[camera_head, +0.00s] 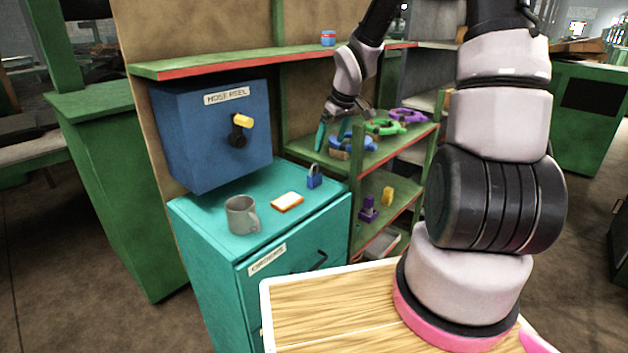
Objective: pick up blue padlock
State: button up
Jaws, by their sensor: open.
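A blue padlock (314,181) with a grey shackle stands upright on the teal cabinet (225,205), near the right edge of its top. My gripper (331,136) hangs from the arm above and slightly right of the padlock in the picture, apart from it. Its teal fingers are spread and point down. I see nothing between them. A blue ring-like object shows behind the fingers, on the shelf.
A grey mug (241,214) and an orange-and-white block (287,202) share the cabinet top. The blue hose reel box (209,135) stands behind them. A green shelf (375,153) with rings is at right. A ledge (230,62) with a small can (328,38) runs above.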

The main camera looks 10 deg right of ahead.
jog(key=n+y, duration=0.1)
send_near(315, 174)
jog(key=x, duration=0.4)
jog(key=shift+w+a+f, duration=0.1)
jog(key=shift+a+f, duration=0.2)
jog(key=shift+x, duration=2.95)
jog(key=shift+d, duration=0.2)
grip_shut()
